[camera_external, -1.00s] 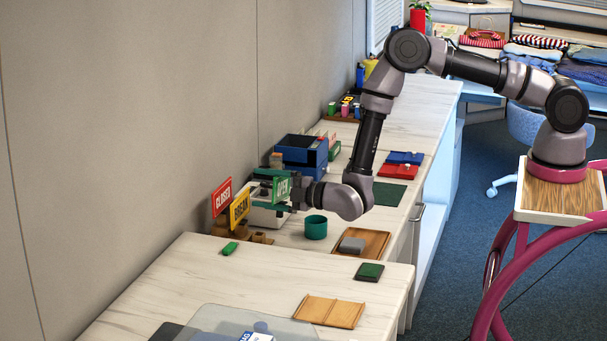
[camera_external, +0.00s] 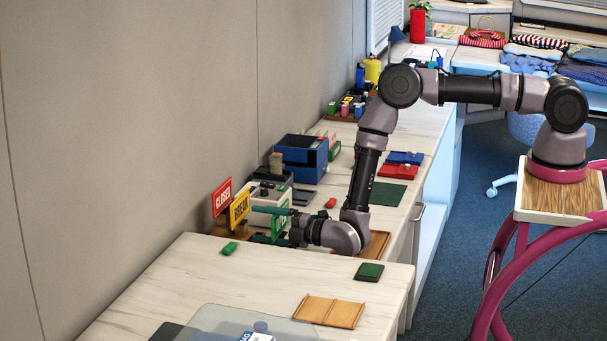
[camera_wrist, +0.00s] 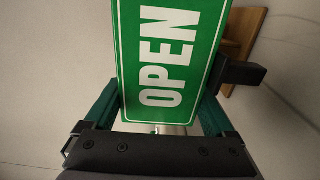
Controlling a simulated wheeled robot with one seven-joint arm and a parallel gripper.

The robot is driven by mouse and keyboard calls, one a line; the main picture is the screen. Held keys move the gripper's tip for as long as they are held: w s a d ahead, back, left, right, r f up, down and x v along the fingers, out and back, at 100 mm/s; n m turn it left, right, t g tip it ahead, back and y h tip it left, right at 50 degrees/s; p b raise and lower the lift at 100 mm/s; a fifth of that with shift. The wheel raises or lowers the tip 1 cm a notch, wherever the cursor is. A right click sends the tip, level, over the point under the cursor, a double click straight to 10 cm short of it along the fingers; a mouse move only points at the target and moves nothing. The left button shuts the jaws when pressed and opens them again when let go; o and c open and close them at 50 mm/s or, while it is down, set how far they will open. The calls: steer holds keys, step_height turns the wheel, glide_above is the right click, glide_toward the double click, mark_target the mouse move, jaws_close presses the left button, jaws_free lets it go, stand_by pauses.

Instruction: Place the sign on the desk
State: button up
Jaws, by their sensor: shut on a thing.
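A green sign (camera_external: 281,222) with white "OPEN" lettering is held by my gripper (camera_external: 266,225), near the front edge of the rear desk section. In the wrist view the sign (camera_wrist: 165,60) rises between my two teal fingers, which close on its sides. The desk (camera_external: 215,275) is a pale wood-grain top along the wall. I cannot tell whether the sign touches it. A red "CLOSED" sign (camera_external: 222,197) and a yellow "BREAK" sign (camera_external: 239,207) stand upright just left of my gripper. Their wooden base is partly hidden.
A green-topped pad (camera_external: 369,271) and a wooden tray (camera_external: 331,311) lie on the front section. A blue box (camera_external: 302,155) and a small red object (camera_external: 330,203) are behind. The front section's middle is clear.

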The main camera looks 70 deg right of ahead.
steer(key=shift+f, duration=0.45)
steer(key=o, duration=1.2)
steer(key=shift+f, duration=0.15)
